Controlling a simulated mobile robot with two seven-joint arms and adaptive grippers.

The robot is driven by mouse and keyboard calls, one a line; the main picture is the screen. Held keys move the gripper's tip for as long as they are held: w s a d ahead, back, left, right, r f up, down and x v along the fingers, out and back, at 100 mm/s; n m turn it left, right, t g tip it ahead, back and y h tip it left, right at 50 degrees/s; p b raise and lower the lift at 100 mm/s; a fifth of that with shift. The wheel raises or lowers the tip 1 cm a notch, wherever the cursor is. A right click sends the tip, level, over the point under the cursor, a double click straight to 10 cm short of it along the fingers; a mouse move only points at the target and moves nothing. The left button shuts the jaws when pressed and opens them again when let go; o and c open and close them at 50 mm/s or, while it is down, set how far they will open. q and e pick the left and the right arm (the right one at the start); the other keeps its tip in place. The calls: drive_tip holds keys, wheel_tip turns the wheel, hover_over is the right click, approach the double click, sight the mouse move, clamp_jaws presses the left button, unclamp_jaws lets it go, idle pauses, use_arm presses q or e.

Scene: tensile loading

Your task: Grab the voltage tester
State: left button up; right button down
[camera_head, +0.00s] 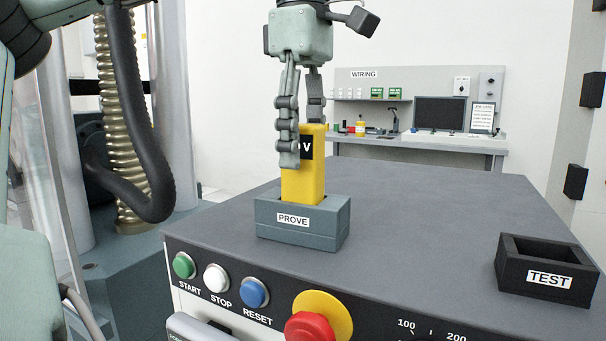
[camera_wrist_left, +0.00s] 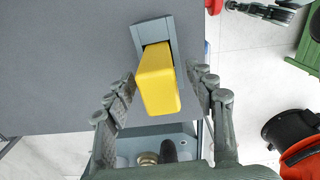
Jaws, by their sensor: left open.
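The yellow voltage tester (camera_head: 304,178) stands upright in the grey holder labelled PROVE (camera_head: 331,224) on the grey cabinet top. A black panel with a "V" shows on its front, partly covered by a finger. My left gripper (camera_head: 302,150) comes down from above with its fingers on both sides of the tester. In the left wrist view the tester (camera_wrist_left: 158,85) stands between the open fingers (camera_wrist_left: 160,95), with gaps on both sides. The holder (camera_wrist_left: 152,30) also shows there. My right gripper is not in view.
A black box labelled TEST (camera_head: 545,271) sits at the right of the cabinet top (camera_head: 430,215). START, STOP and RESET buttons (camera_head: 216,278) and a red emergency knob (camera_head: 318,322) line the front panel. A wiring bench (camera_head: 420,140) stands behind. The top between the boxes is clear.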

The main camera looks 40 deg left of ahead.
use_arm(q)
wheel_tip(320, 180, down, 2)
drive_tip(key=shift+f, duration=0.1)
clamp_jaws()
idle(0.4)
